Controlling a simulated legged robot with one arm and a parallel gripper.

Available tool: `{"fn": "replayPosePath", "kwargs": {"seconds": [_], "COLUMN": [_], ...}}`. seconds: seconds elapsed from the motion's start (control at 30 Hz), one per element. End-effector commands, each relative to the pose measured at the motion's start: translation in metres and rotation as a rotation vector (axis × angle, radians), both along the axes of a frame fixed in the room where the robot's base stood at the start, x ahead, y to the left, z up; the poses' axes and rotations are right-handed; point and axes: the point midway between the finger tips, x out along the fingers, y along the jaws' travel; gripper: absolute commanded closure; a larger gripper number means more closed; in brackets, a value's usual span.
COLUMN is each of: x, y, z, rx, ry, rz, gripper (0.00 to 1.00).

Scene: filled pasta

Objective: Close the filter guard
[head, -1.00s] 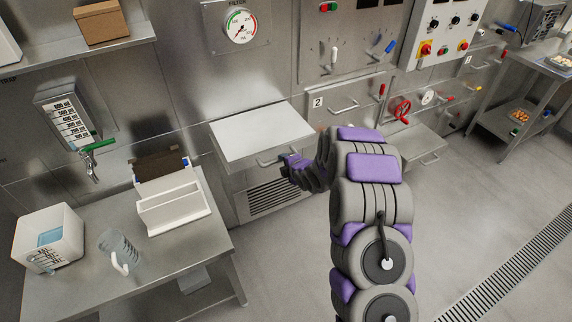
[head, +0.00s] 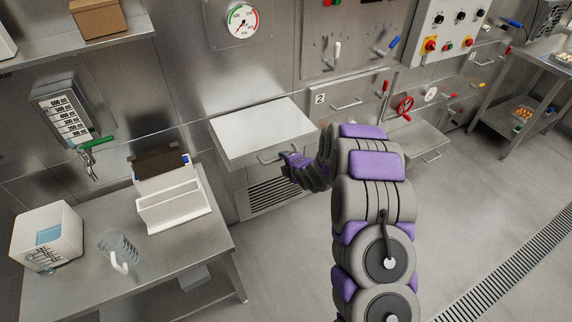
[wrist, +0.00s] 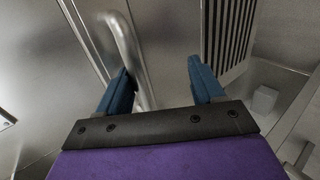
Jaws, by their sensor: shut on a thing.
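The filter guard appears to be the pale flat-topped panel (head: 262,130) standing out from the steel wall, above a slatted vent and below the pressure gauge. A bar handle (head: 268,159) is on its front edge. My gripper (head: 289,160) is at the right part of this handle in the head view, its fingertips partly hidden by my wrist. In the wrist view the metal handle bar (wrist: 127,45) runs down between the two blue fingers of my gripper (wrist: 162,84), close against the left one. My gripper is shut on the handle.
A steel table (head: 100,285) at left holds a white box (head: 47,236), a clear jug (head: 117,248) and a white holder (head: 173,203). The floor at right is clear.

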Motion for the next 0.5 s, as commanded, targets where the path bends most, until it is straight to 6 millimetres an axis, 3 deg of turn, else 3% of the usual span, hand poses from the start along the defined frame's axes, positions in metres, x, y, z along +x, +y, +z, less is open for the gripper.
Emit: {"fn": "replayPosePath", "kwargs": {"seconds": [0.03,0.17,0.5], "x": [-0.007,-0.012,-0.055], "y": [-0.002,-0.005,-0.024], "z": [-0.008,-0.002,0.036], "rx": [-0.005,-0.002,-0.003], "ry": [0.023,0.022,0.013], "rz": [-0.001,-0.002,-0.002], "gripper": [0.57,0.57,0.58]}}
